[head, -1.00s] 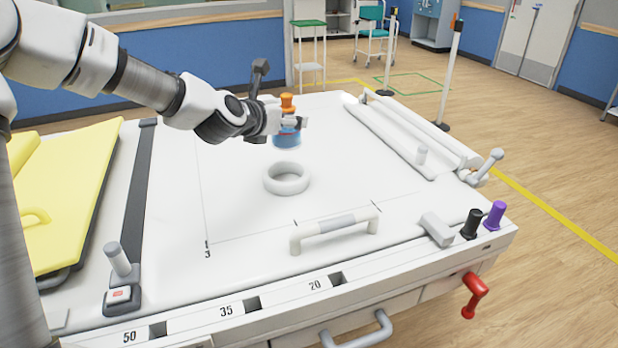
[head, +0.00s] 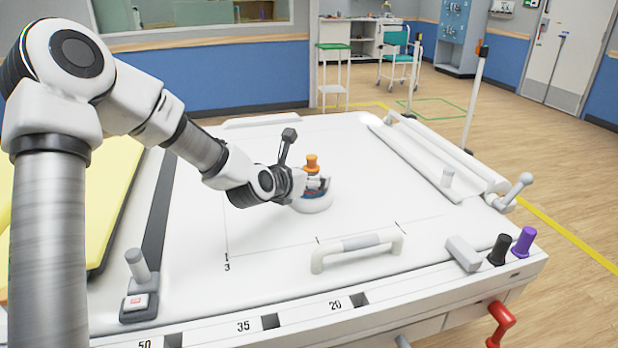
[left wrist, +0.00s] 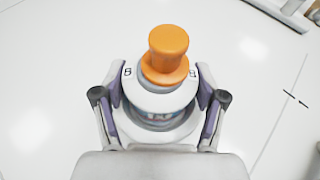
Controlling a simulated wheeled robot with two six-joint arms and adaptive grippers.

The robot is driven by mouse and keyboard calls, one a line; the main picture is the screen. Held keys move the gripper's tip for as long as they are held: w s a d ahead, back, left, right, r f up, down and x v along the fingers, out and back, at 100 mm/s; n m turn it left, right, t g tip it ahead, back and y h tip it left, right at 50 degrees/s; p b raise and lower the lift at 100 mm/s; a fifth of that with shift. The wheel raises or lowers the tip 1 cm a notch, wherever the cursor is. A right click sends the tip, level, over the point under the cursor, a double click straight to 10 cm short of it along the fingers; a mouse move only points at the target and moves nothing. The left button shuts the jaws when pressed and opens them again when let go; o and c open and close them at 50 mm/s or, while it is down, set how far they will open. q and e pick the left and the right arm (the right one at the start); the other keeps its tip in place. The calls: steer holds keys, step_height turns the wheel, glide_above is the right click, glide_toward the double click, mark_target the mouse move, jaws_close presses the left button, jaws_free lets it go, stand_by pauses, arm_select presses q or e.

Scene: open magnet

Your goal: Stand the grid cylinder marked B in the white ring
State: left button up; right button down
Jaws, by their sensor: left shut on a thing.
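The grid cylinder marked B has an orange knob on top (head: 312,163) and a blue lower part. In the left wrist view the cylinder (left wrist: 160,98) shows two B marks on its pale shoulder. My left gripper (head: 318,185) is shut on it, with one finger on each side; it also shows in the left wrist view (left wrist: 160,100). The cylinder looks upright. The white ring (head: 318,204) lies on the white table top around or just below the cylinder's base. I cannot tell if the base touches the table. My right gripper is not in view.
A white handle bar (head: 357,248) stands in front of the ring. A grey block (head: 463,253), a black knob (head: 500,249) and a purple knob (head: 525,240) line the right front edge. A grey lever (head: 138,268) stands at the left. Table around the ring is clear.

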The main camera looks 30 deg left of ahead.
arm_select(q)
steer(key=o, duration=1.4)
steer(key=shift+f, duration=0.1)
steer(key=shift+r+p, duration=0.55)
steer(key=shift+p, duration=0.15)
steer(key=p+v, duration=0.3)
steer(key=v, duration=0.8)
steer(key=shift+s+p, duration=0.4)
steer(key=shift+s, duration=0.05)
